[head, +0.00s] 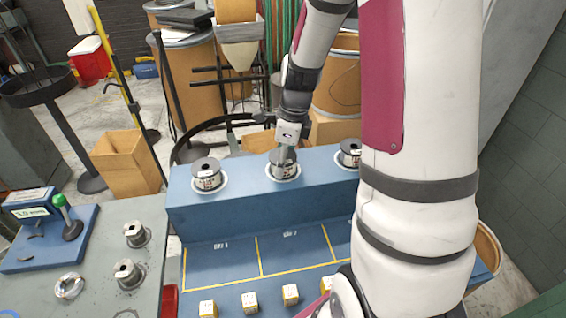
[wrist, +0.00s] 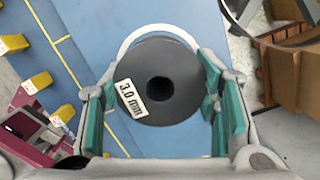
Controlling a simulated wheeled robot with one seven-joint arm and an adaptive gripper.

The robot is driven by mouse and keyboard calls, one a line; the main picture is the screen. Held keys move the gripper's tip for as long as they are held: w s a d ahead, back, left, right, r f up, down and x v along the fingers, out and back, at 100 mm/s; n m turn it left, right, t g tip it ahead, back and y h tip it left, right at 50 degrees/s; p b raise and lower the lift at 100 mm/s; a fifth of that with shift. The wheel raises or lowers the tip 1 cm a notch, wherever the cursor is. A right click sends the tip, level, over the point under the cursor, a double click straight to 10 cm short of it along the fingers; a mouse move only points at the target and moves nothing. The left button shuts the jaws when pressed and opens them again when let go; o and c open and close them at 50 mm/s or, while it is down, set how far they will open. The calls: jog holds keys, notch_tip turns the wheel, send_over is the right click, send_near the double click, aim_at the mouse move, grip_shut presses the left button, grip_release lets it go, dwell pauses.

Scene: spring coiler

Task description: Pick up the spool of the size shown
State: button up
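The middle spool (head: 284,172) stands upright on a white ring on the blue raised shelf. My gripper (head: 286,152) is directly above it and hides part of its top. In the wrist view the dark round spool (wrist: 172,65) has a "3.0 mm" label and a centre hole. It sits between the teal-padded fingers of my gripper (wrist: 163,110), which are spread wide on its two sides; I see no clear contact. Two other spools stand on the shelf, left (head: 207,175) and right (head: 349,155), the right one partly hidden by my arm. A size display (head: 31,213) at left appears to read 3.0.
The blue shelf (head: 260,212) steps down to yellow-lined bays (head: 222,262) with several small yellow blocks in front. A grey bench (head: 100,255) at left carries metal parts and a green-knobbed lever (head: 66,218). Drums and a black stand are behind the shelf.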

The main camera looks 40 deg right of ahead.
jog(key=c, duration=0.6)
jog(key=shift+c, duration=0.2)
jog(key=shift+r, duration=0.5)
jog(key=r, duration=0.2)
jog(key=shift+s+a+r, duration=0.15)
jog(key=shift+s+r, duration=0.2)
jog(key=shift+s, duration=0.05)
jog(key=s+a+p, duration=0.2)
jog(key=s, duration=0.5)
jog(key=s+a+r+p, duration=0.1)
jog(key=s+a+p, duration=0.1)
jog(key=s, duration=0.5)
jog(key=shift+s+a+r+p, duration=0.2)
jog(key=shift+a+p, duration=0.2)
jog(key=shift+p, duration=0.2)
